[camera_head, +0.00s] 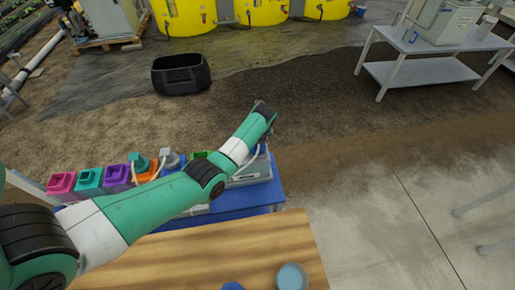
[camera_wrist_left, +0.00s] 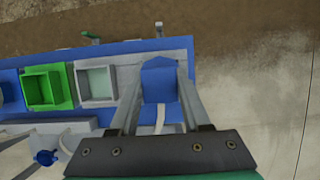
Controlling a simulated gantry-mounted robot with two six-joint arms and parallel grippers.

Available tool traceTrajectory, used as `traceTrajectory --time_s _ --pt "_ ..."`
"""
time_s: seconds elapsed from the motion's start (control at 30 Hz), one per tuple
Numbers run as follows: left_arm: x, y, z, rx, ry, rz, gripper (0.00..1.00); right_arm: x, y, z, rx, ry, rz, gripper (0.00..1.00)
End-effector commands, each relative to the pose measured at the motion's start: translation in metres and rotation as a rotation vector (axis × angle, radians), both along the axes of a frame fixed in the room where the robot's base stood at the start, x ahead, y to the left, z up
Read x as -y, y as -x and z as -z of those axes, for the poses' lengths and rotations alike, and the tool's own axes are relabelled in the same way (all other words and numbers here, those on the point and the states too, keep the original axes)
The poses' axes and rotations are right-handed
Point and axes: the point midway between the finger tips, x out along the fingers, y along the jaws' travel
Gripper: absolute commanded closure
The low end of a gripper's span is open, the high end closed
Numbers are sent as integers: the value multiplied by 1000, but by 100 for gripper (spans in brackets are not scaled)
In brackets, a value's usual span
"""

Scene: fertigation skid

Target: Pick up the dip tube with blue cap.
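My left arm crosses the head view from the left, and its wrist end (camera_head: 262,112) is over the far right end of the blue bench. In that view its fingers cannot be made out clearly. In the left wrist view my left gripper (camera_wrist_left: 160,108) is open. Its two grey fingers stand either side of a blue part (camera_wrist_left: 160,77) with a white strip on it; I cannot tell if this is the dip tube's cap, nor whether the fingers touch it. A round blue knob (camera_wrist_left: 46,157) lies lower left, beside pale tubes. My right gripper is not in view.
Coloured square containers line the blue bench, including pink (camera_head: 61,183), purple (camera_head: 117,175) and green (camera_wrist_left: 46,88). A wooden table (camera_head: 240,245) with a teal round item (camera_head: 291,277) is in front. A black tub (camera_head: 181,75) and grey table (camera_head: 425,72) stand behind.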

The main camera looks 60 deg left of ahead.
Motion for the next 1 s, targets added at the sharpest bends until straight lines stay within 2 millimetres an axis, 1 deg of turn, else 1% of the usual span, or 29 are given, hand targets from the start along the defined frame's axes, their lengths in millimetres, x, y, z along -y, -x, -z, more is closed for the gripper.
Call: traceTrajectory --time_s 0.03,0.13,0.53,0.63,0.67,0.77,0.9,1.0 --pt "0 0 0 0 0 0 82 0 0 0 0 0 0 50" --pt "0 0 0 0 0 0 100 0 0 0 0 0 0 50" --pt "0 0 0 0 0 0 100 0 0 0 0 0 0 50" --pt "0 0 -4 1 -1 0 100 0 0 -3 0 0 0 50" --pt "0 0 -7 1 -1 0 100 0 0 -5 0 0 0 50" --pt "0 -1 -26 3 -1 0 100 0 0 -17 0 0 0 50" --pt "0 -1 -61 4 -2 0 100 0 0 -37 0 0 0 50" --pt "0 -1 -82 3 -2 0 100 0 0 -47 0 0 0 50"
